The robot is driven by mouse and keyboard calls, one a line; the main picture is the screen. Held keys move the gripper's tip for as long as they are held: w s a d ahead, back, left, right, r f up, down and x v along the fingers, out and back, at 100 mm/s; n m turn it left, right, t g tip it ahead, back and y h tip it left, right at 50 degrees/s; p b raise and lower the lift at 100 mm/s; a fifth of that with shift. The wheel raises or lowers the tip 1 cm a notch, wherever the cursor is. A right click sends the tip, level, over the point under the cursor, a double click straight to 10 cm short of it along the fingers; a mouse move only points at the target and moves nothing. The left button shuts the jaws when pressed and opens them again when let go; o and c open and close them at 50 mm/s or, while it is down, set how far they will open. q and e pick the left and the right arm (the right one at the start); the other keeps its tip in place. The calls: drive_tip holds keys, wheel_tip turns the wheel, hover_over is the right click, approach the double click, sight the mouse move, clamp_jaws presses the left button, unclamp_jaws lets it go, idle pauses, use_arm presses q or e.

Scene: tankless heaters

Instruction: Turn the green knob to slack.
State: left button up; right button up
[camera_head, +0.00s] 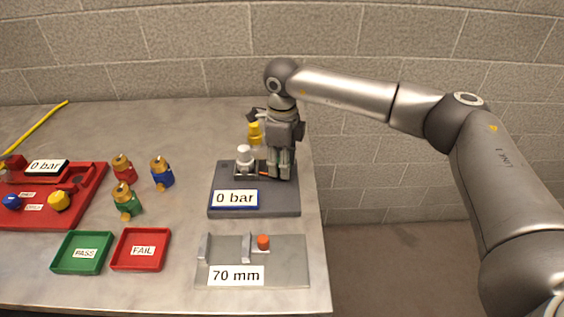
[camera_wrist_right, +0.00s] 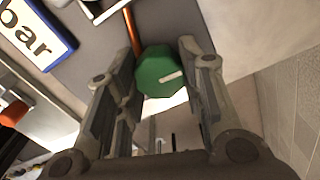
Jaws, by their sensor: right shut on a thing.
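In the right wrist view the green knob (camera_wrist_right: 161,72) is an octagonal knob with a pale pointer line aimed to the right. My right gripper (camera_wrist_right: 163,80) has its fingers on both sides of it and is shut on it. In the head view my right gripper (camera_head: 279,172) points down over the right side of the grey test fixture (camera_head: 225,209) and hides the knob. A sign on the fixture's front reads "0 bar" (camera_head: 236,198). My left gripper is not in view.
A yellow-topped part (camera_head: 255,132) and a white part (camera_head: 244,155) stand close left of my right gripper. Red, green and blue valves, a PASS tray (camera_head: 82,253), a FAIL tray (camera_head: 141,250) and a "70 mm" gauge plate (camera_head: 292,270) lie around. The table's right edge is near the fixture.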

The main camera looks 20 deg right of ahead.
drive_tip(key=shift+r, duration=0.1)
drive_tip(key=o, duration=1)
drive_tip(key=shift+o, duration=0.2)
wheel_tip(320, 180, up, 12)
